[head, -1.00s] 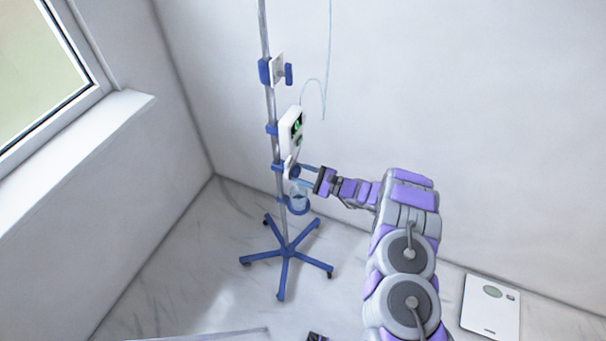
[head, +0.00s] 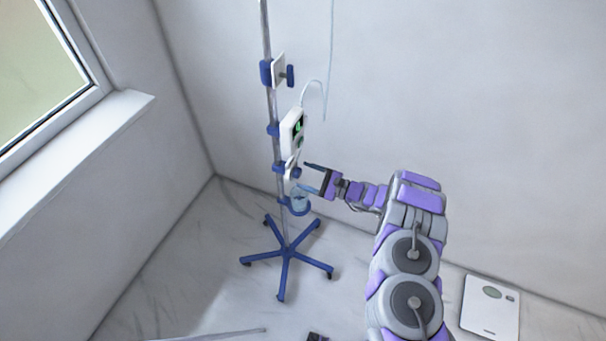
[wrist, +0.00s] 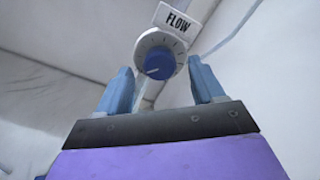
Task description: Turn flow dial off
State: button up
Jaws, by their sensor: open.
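The flow dial (wrist: 160,64) is a blue knob on a round white plate with tick marks, below a white label reading FLOW (wrist: 178,20) in the wrist view. A light mark on the knob points to its lower left. In the head view the dial (head: 295,172) is a small blue knob low on the pole. My gripper (wrist: 165,85) is open, its two blue fingers spread left and right of the dial in the picture. In the head view my gripper (head: 308,178) is right of the dial, fingertips apart from it.
The pole (head: 271,110) stands on a blue wheeled base (head: 286,252). A white scale (head: 490,308) lies on the floor at right.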

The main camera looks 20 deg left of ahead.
jog(key=s+d+p, duration=0.1)
jog(key=d+p, duration=0.1)
jog(key=d, duration=1.3)
jog(key=shift+p, duration=0.4)
jog(key=shift+d, duration=0.1)
jog(key=s+a+r+n+g+h, duration=0.1)
jog(key=s+a+r+n+g, duration=0.15)
jog(key=r, duration=0.45)
jog(key=s+a+r+n+g+h, duration=0.1)
jog(key=s+r+n+g, duration=0.1)
jog(key=s+r, duration=0.35)
jog(key=s+a+r+n+g+h, duration=0.1)
jog(key=s+a+r+n+g, duration=0.15)
jog(key=r, duration=0.55)
jog(key=s+d+r+n+g+h, duration=0.25)
jog(key=s+d+r+h, duration=0.2)
jog(key=s+r, duration=0.5)
jog(key=s+d+r+n+t+h, duration=0.1)
jog(key=s+d+t+h, duration=0.5)
jog(key=s+d, duration=1.4)
jog(key=s+n+h, duration=0.1)
jog(key=h, duration=0.3)
jog(key=shift+s+d+r, duration=0.15)
jog(key=shift+d+r, duration=0.1)
jog(key=shift+d, duration=0.05)
